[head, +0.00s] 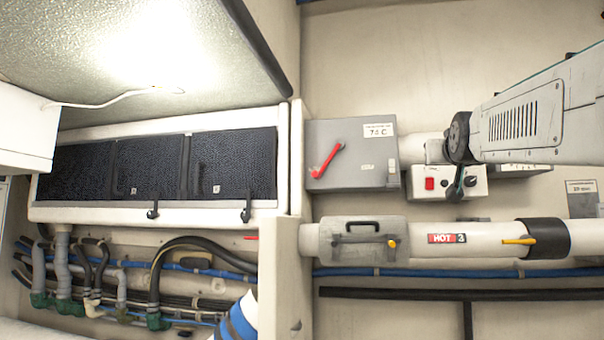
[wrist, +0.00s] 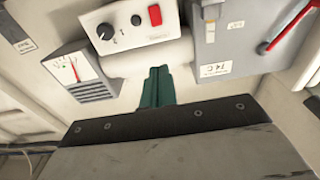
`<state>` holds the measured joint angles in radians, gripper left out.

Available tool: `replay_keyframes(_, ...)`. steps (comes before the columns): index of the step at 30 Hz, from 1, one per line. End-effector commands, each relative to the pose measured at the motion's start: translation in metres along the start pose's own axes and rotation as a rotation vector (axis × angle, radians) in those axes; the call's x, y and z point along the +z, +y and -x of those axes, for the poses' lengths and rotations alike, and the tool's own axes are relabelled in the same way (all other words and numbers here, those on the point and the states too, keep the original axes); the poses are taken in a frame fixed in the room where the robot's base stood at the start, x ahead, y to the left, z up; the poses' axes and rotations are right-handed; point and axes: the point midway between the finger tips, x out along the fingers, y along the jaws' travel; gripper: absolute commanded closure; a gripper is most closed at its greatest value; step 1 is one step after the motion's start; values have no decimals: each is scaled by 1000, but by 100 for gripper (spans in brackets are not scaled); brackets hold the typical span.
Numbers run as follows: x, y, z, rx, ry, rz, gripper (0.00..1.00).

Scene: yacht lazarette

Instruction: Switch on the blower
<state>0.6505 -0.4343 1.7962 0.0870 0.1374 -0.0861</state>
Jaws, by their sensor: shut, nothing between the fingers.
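A white control box (head: 478,181) on the wall carries a red rocker switch (head: 430,184) at its left and a dark knob at its right. In the wrist view the box (wrist: 128,37) shows the red rocker (wrist: 155,15), a large black knob (wrist: 105,31) and a smaller one. I cannot tell which way the rocker is pressed. My gripper (head: 456,186) is shut and empty, in front of the box between rocker and knob as the head view sees it. In the wrist view its teal fingers (wrist: 157,74) point toward the box and appear apart from the rocker.
A grey box (head: 352,155) with a red lever (head: 326,160) stands left of the control box. A gauge (wrist: 75,75) shows in the wrist view. Black panels (head: 235,165) and hoses fill the left.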

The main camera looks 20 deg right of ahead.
Motion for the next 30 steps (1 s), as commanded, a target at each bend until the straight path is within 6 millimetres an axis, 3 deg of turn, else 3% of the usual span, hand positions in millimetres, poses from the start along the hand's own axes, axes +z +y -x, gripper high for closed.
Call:
replay_keyframes(4, -3, 1, 9, 2, 1, 1, 100)
replay_keyframes(15, -3, 3, 12, 5, 1, 1, 100)
replay_keyframes(24, 60, 5, 16, 13, 64, 31, 100)
replay_keyframes(30, 65, 2, 18, -6, 134, 6, 100)
